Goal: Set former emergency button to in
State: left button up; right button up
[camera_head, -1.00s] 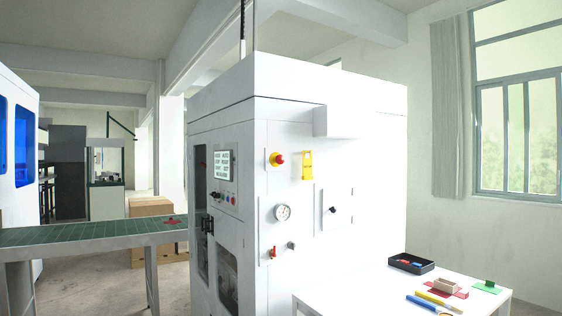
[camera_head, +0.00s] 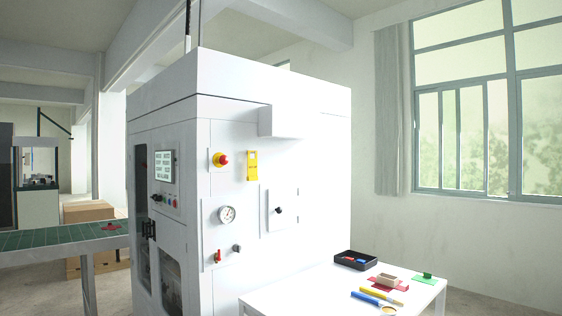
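The former (camera_head: 300,180) is a tall white machine cabinet in the middle of the head view. Its emergency button (camera_head: 221,159) is a red mushroom knob on a yellow base, high on the front panel toward the left. From here I cannot tell whether the knob is pressed in or out. Neither of my grippers shows in this view, and nothing touches the button.
A yellow lockout-like part (camera_head: 252,165) sits right of the button, with a pressure gauge (camera_head: 227,214) below. A white table (camera_head: 300,285) with a black tray (camera_head: 356,260) and tools stands at front right. A green conveyor (camera_head: 60,238) is at left.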

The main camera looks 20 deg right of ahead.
aim_at(223, 159)
jog(key=i+j+z, duration=0.15)
jog(key=i+z, duration=0.3)
jog(key=i+j+z, duration=0.25)
jog(key=z, duration=0.25)
jog(key=i+j+z, duration=0.1)
jog(key=i+j, duration=0.25)
jog(key=i+j+z, duration=0.1)
jog(key=i+j, duration=0.2)
jog(key=j, duration=0.2)
